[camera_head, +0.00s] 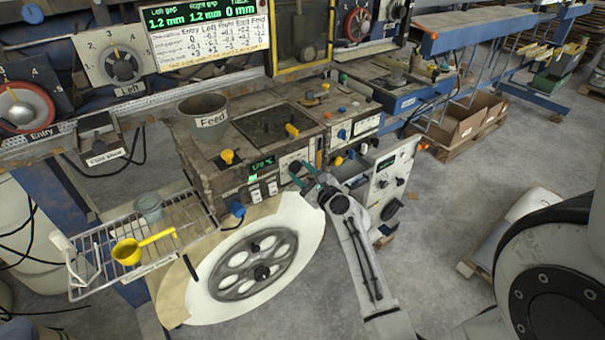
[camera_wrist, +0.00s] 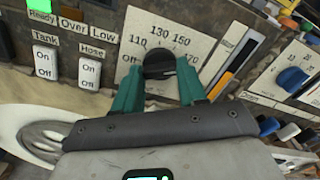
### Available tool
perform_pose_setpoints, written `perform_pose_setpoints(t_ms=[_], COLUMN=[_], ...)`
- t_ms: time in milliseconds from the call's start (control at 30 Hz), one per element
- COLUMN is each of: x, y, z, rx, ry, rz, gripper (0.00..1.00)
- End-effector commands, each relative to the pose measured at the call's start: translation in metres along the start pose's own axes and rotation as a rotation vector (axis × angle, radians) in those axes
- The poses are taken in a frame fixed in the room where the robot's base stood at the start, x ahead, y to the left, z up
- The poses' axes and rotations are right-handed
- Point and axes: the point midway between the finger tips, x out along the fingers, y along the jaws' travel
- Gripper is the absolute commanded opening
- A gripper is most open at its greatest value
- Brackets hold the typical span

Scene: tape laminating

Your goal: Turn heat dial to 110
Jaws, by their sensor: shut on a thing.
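The heat dial (camera_wrist: 159,64) is a black knob on a white plate marked 110, 130, 150 and 170, seen in the wrist view. The 110 mark is to the upper left of the knob. Which mark the knob points to I cannot tell. My gripper (camera_wrist: 159,77) has its teal fingers on either side of the knob and is shut on it. In the head view my gripper (camera_head: 304,181) reaches the front panel of the machine, and the fingers partly cover the dial there.
Tank and Hose switches (camera_wrist: 68,65) sit left of the dial, below a lit green Ready light (camera_wrist: 39,6). A black and yellow slider (camera_wrist: 232,65) and a blue knob (camera_wrist: 291,79) are to the right. A large reel (camera_head: 258,263) and a wire rack (camera_head: 145,240) stand in front.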

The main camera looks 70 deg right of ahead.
Motion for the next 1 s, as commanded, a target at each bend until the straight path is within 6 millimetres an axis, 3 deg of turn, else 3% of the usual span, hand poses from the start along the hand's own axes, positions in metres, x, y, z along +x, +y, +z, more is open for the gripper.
perform_pose_setpoints(t_ms=[367, 1000], x=[0.0001, 0.0003], y=[0.0018, 0.0034], z=[-0.001, -0.0026], rx=[-0.118, -0.698], ry=[-0.001, -0.003], rz=[0.002, 0.002], gripper=[0.11, 0.11])
